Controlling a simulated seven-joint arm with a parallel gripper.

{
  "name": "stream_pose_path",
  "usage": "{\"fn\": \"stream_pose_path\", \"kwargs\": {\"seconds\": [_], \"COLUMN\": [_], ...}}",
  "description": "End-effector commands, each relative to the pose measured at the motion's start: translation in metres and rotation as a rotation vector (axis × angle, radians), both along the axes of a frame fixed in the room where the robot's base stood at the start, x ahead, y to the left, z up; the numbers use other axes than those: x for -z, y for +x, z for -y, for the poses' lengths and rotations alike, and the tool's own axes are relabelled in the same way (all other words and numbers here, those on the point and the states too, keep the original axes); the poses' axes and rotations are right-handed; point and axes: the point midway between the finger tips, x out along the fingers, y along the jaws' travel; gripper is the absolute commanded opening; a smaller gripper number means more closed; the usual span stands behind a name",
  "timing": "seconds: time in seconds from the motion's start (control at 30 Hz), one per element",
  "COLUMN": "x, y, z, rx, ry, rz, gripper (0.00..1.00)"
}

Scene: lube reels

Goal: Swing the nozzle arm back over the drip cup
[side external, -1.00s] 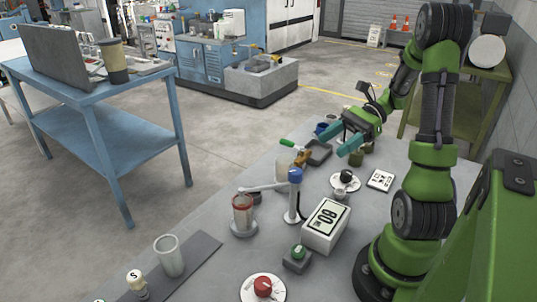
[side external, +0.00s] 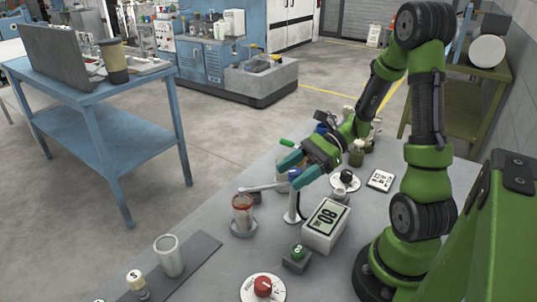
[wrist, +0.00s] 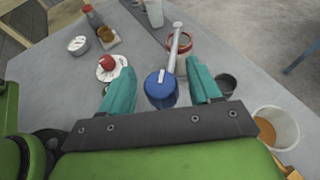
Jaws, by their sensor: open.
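The nozzle arm (side external: 262,187) is a thin pale bar on a white post (side external: 292,207) with a blue cap (side external: 295,174). Its free end reaches over the red-rimmed glass (side external: 243,214). The wrist view shows the bar (wrist: 175,45) running from the blue cap (wrist: 160,90) to the red rim (wrist: 186,43). A small dark cup (wrist: 227,83), which looks like the drip cup, stands to the right of the post, clear of the bar. My gripper (side external: 290,170) is open. Its teal fingers (wrist: 162,74) stand on either side of the blue cap, with visible gaps.
A white box reading 80 (side external: 326,222), a green-button box (side external: 297,257) and a red knob on a white disc (side external: 263,287) stand near the post. A cup with orange contents (wrist: 274,128) is close to my right finger. A clear glass (side external: 169,256) stands on a dark mat.

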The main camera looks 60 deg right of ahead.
Motion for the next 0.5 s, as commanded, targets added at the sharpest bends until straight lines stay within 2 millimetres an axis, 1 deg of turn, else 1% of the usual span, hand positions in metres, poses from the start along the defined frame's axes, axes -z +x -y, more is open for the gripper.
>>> {"fn": "stream_pose_path", "kwargs": {"seconds": [0.03, 0.07, 0.43, 0.47, 0.5], "x": [0.0, -0.0001, -0.0002, -0.0002, -0.0002], "y": [0.0, -0.0001, -0.0001, -0.0002, -0.0002], "z": [0.0001, 0.0002, 0.0005, 0.0005, 0.0005], "rx": [0.0, 0.0, 0.0, 0.0, 0.0], "ry": [0.0, 0.0, 0.0, 0.0, 0.0], "rz": [0.0, 0.0, 0.001, 0.001, 0.001], "gripper": [0.63, 0.59, 0.03, 0.0, 0.0]}}
